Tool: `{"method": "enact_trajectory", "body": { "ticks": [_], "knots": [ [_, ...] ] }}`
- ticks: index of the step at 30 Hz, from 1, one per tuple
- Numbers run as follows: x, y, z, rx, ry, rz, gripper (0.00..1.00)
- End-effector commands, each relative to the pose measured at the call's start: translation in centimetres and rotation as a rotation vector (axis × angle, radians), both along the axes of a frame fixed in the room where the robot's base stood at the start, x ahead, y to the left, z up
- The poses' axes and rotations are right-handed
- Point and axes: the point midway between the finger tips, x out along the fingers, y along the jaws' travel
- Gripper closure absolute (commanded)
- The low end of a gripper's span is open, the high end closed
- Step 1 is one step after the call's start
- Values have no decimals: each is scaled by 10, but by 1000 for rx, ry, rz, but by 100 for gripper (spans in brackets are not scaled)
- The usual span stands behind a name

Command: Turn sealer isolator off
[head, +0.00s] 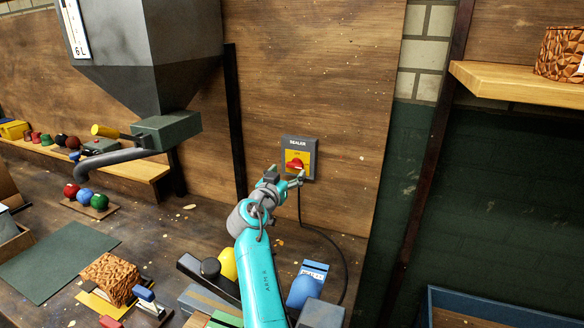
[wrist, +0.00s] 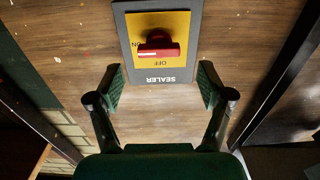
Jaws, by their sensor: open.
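The sealer isolator (head: 299,157) is a grey box with a yellow plate, fixed to the wooden wall panel. It also shows upside down in the wrist view (wrist: 158,75), labelled SEALER. Its red knob (head: 295,164) lies crosswise; in the wrist view the knob (wrist: 158,50) has its white mark at the left end, beside the ON label. The OFF label is on the plate, on the side toward the SEALER lettering. My gripper (wrist: 162,88) is open and empty, in front of and below the isolator in the head view. The knob is outside the fingers.
A black cable (head: 329,240) hangs from the isolator's area to the bench. A grey hopper (head: 150,50) with a green block (head: 166,131) stands left. The wall around the isolator is clear.

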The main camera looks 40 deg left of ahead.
Motion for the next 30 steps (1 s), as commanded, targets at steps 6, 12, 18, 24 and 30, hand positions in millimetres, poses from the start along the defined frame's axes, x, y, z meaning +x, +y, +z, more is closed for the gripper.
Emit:
{"method": "enact_trajectory", "body": {
  "ticks": [6, 12, 18, 24, 30],
  "knots": [
    [26, 7, 0, 0, 1, 0, 21],
    [40, 10, 0, 0, 1, -1, 21],
    [45, 11, 0, 0, 1, 2, 21],
    [45, 11, 0, 1, 1, 2, 21],
    [45, 11, 0, 1, 1, 1, 56]
  ]
}}
